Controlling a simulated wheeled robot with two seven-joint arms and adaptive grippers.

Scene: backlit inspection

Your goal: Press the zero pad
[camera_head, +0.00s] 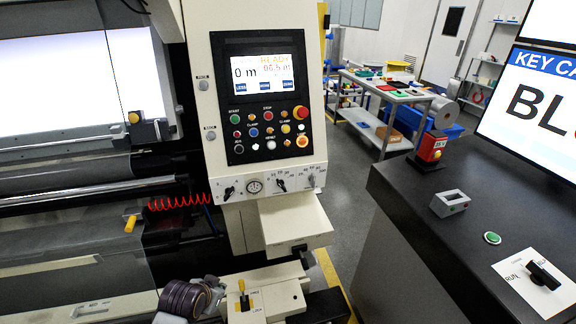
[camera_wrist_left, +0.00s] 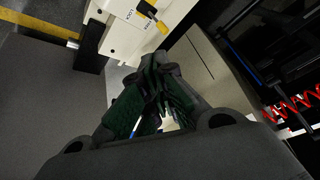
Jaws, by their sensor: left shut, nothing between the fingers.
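The control panel's touchscreen (camera_head: 266,73) is lit, reading "0 m" at left with orange and red text at right. Three small blue pads sit along its bottom edge: a left pad (camera_head: 240,87), a middle pad (camera_head: 263,86) and a right pad (camera_head: 287,85). Their labels are too small to read, so I cannot tell which is the zero pad. My left gripper (camera_head: 192,298) is low at the bottom of the head view, well below the screen and apart from it. In the left wrist view, its green-padded fingers (camera_wrist_left: 154,90) are shut and empty. My right gripper is not in view.
Coloured push buttons (camera_head: 267,130) and a red knob (camera_head: 300,112) lie below the screen. A cream ledge (camera_head: 290,222) juts out beneath the panel. A block with a yellow-handled switch (camera_head: 243,288) is close to my left gripper. A dark console (camera_head: 410,215) stands at right.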

